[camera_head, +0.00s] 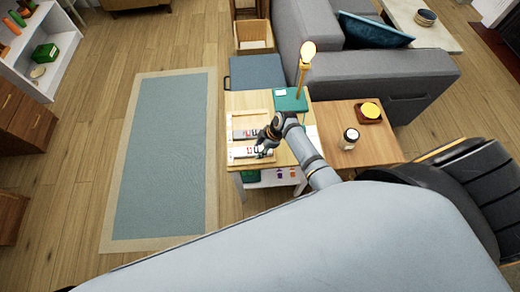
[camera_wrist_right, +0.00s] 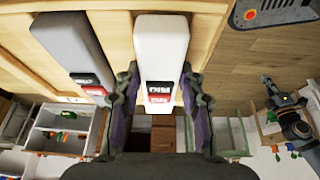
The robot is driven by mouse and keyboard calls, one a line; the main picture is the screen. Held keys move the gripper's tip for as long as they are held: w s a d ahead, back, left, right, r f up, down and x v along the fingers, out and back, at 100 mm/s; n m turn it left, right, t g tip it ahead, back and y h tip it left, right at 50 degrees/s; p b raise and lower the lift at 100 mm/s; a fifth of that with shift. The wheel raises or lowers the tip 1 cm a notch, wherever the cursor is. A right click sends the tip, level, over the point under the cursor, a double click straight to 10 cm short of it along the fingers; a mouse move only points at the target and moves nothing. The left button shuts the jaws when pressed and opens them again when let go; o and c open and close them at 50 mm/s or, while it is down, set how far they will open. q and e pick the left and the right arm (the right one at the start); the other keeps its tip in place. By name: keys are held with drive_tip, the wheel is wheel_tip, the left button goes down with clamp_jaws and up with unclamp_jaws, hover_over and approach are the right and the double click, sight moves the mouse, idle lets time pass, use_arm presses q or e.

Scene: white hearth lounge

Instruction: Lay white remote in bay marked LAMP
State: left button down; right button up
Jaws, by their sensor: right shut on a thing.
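A white remote (camera_wrist_right: 161,45) with black and red labels lies between the fingers of my right gripper (camera_wrist_right: 158,95), which is shut on it. In the head view the right gripper (camera_head: 264,146) is over a shallow wooden tray (camera_head: 236,119) on a small table. The white remote (camera_head: 241,153) is at the tray's near part. A grey remote (camera_wrist_right: 72,42) with similar labels lies beside it in the wrist view. No LAMP marking is readable. A grey jointed arm (camera_wrist_right: 297,128), probably my left, shows at the right edge of the wrist view; its finger state is unclear.
A teal box (camera_head: 290,99) and a yellow lamp-like post (camera_head: 302,75) stand behind the tray. A jar (camera_head: 349,138) and a yellow round thing (camera_head: 371,110) on a small wooden piece are on the table to the right. A blue-grey rug (camera_head: 162,150) lies left.

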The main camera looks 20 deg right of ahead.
use_arm(q)
drive_tip(key=shift+f, duration=0.25)
use_arm(e)
drive_tip(key=shift+s+f, duration=0.55)
drive_tip(key=shift+f, duration=0.15)
drive_tip(key=o, duration=1)
drive_tip(key=shift+o, duration=1.2)
drive_tip(key=shift+w+f, duration=0.2)
drive_tip(key=shift+w, duration=0.05)
drive_tip(key=shift+o, duration=0.2)
drive_tip(key=shift+w+f, duration=0.1)
drive_tip(key=shift+w, duration=0.1)
use_arm(q)
drive_tip(key=shift+w, duration=0.25)
use_arm(e)
drive_tip(key=shift+s, duration=0.1)
use_arm(q)
drive_tip(key=shift+s, duration=0.15)
use_arm(e)
drive_tip(key=shift+d, duration=0.1)
